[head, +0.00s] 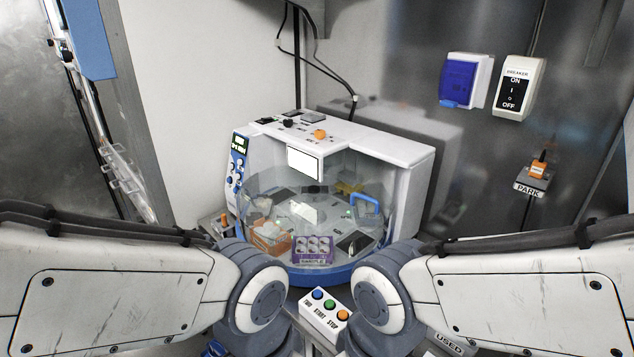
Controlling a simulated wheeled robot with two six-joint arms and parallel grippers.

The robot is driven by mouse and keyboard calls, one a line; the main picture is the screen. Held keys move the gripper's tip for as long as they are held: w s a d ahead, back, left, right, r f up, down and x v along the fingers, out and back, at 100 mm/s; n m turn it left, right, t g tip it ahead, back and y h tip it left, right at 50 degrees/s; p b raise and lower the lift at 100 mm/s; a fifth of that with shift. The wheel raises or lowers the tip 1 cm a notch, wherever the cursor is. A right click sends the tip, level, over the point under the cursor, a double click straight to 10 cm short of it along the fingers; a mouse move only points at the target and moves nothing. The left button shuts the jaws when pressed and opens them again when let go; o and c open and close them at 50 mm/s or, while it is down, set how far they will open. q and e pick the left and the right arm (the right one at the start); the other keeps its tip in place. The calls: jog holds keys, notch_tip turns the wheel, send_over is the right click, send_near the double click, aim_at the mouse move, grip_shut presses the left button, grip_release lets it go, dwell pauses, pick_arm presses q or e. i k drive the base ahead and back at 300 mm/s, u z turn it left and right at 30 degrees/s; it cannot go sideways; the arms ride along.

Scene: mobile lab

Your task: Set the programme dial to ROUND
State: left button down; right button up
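A white machine (395,150) with a clear domed chamber (310,205) and a blue base ring stands at the centre. Its top carries small controls: a black knob (287,123) and an orange knob (319,134), their markings too small to read. A blue side panel (236,178) on its left has a small lit display (240,143) and several small knobs or buttons. I cannot tell which control is the programme dial or find the word ROUND. Both my arms reach in from the sides at the front. Neither gripper shows; only arm links and joints do.
A button box (322,318) with blue, green and orange buttons stands between my arms. A purple sample rack (312,252) is in the chamber. A breaker switch (517,88), a blue-covered box (463,80) and an orange item at PARK (537,168) are on the right wall.

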aim_at(287, 122)
jog(key=u, duration=1.9)
jog(key=i, duration=2.6)
jog(key=z, duration=3.4)
jog(key=i, duration=0.55)
jog(key=u, duration=0.05)
